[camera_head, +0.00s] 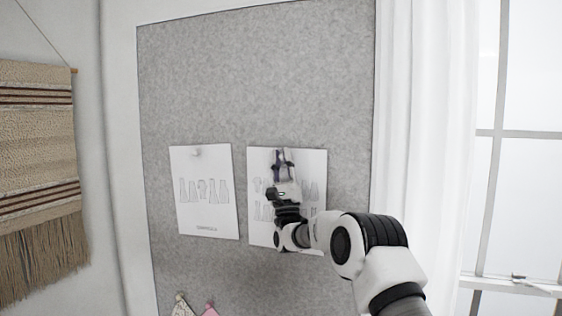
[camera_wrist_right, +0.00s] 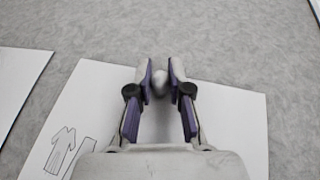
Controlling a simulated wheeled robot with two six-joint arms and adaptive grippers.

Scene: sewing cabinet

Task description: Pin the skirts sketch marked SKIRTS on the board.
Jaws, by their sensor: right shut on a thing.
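A white sketch sheet (camera_head: 314,172) with rows of drawn garments lies flat against the grey board (camera_head: 255,75), right of another sheet. My arm covers its lower middle, so no SKIRTS label can be read. My right gripper (camera_head: 280,155) is at the sheet's top middle, its fingers pointing at the board. In the wrist view, my right gripper (camera_wrist_right: 160,72) is shut on a small round white pin (camera_wrist_right: 159,84) at the top edge of the sheet (camera_wrist_right: 235,112). I cannot tell how deep the pin sits. My left gripper is out of view.
A second sketch sheet (camera_head: 207,210) hangs on the left under a white pin (camera_head: 196,152); its small label is unreadable. Cloth swatches (camera_head: 183,307) hang below. A woven hanging (camera_head: 38,150) is far left, a white curtain (camera_head: 425,120) right. The upper board is bare.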

